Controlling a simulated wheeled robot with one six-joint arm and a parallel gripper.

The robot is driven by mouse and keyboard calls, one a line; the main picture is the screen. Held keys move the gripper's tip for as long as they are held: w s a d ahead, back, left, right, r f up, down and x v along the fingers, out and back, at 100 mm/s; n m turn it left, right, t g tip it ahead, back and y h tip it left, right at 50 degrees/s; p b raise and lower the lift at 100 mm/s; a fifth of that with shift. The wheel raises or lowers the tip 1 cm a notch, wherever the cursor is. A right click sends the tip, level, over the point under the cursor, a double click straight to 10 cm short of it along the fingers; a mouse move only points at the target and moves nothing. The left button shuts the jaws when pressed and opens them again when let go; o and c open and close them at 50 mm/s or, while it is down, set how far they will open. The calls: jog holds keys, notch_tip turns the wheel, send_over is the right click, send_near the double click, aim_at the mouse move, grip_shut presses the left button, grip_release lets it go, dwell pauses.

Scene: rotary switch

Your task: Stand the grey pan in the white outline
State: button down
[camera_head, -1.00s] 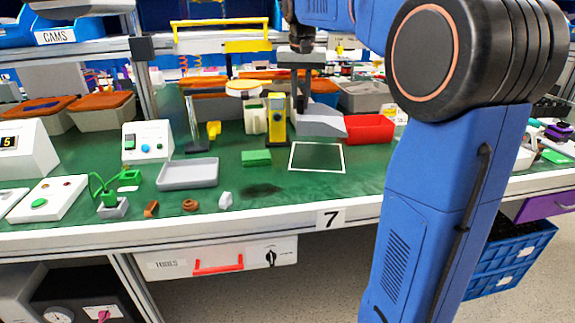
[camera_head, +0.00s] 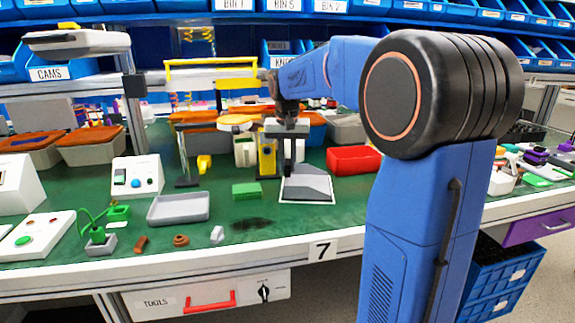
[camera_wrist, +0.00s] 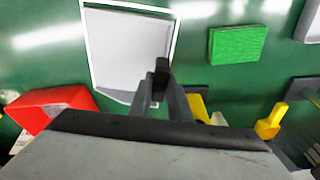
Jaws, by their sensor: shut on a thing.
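The grey pan (camera_head: 306,187) is flat-based, with a raised back end. It is over the white outline (camera_head: 305,203) on the green bench. In the wrist view the pan (camera_wrist: 128,55) fills most of the outline (camera_wrist: 86,45), and its edges lie close inside the lines. My gripper (camera_head: 288,165) is shut on the pan at its back end, and the fingers (camera_wrist: 160,85) show there in the wrist view. The pan looks level and low. I cannot tell whether it rests fully on the bench.
A red bin (camera_head: 355,160) stands to the right behind the pan. A yellow device (camera_head: 267,157) stands close to the left of my gripper. A green block (camera_head: 246,190) and a grey tray (camera_head: 178,208) lie to the left. Bare bench lies in front of the outline.

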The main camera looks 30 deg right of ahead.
jog(key=shift+f, duration=0.25)
jog(key=c, duration=1.7)
grip_release()
jog(key=shift+o, duration=0.2)
notch_tip(320, 180, up, 12)
jog(key=s+a, duration=0.1)
jog(key=s, duration=0.1)
jog(key=s+a+f+n+t, duration=0.1)
jog(key=s+a+f+n, duration=0.1)
jog(key=s+f, duration=0.5)
jog(key=s+a+f+n+t, duration=0.1)
jog(key=s+a+f, duration=0.4)
jog(key=s, duration=0.9)
jog(key=s+a+f+n+t+y, duration=0.1)
jog(key=s+a+f+n, duration=0.2)
jog(key=s+f, duration=0.7)
jog(key=shift+s+a+f, duration=0.2)
jog(key=shift+s+a, duration=0.3)
